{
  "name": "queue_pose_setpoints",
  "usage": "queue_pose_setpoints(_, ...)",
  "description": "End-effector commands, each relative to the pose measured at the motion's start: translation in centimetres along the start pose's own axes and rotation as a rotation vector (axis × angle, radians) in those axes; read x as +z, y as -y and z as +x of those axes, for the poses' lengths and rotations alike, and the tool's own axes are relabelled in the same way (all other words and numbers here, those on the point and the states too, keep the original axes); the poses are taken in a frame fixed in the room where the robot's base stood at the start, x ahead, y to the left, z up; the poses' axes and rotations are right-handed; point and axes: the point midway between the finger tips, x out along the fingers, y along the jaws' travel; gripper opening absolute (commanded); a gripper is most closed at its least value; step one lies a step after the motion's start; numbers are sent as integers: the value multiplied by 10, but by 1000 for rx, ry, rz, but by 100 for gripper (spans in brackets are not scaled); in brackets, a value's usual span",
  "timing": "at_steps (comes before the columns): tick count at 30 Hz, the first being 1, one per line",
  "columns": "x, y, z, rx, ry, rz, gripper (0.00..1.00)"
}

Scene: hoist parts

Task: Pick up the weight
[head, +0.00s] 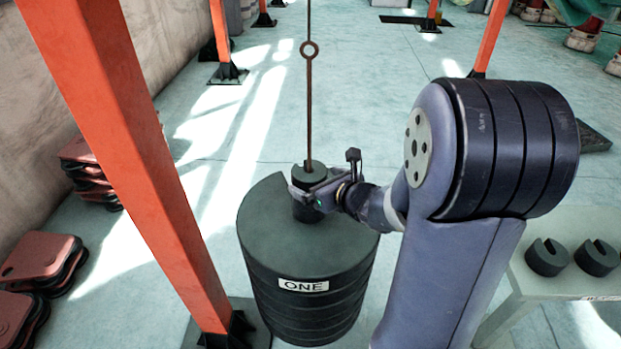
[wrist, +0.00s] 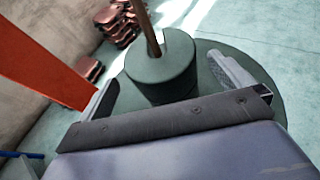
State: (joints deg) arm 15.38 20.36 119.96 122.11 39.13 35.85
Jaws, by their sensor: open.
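A small dark green slotted weight (head: 308,186) sits on top of the large round stack of weights (head: 310,260) labelled ONE. A thin brown rod rises through its middle. My gripper (head: 312,190) is at the small weight, reaching in from the right. In the wrist view the small weight (wrist: 162,70) stands between the two fingers of my gripper (wrist: 165,88). The fingers are apart, one on each side, with visible gaps near them. The far side of the small weight is hidden.
An orange post (head: 130,160) stands close left of the stack. Two more dark slotted weights (head: 547,257) (head: 596,257) lie on a pale table (head: 560,284) at the right. Reddish plates (head: 42,262) are piled by the left wall. The rod (head: 309,110) rises with a ring on it.

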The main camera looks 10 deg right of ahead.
Motion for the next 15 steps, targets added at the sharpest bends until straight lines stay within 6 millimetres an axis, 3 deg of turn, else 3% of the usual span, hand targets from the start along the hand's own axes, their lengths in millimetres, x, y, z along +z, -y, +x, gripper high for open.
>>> queue_pose_setpoints(7, 0, 1, 34, 3, -1, -1, 100)
queue_pose_setpoints(15, 1, 2, 44, 0, 0, 0, 100)
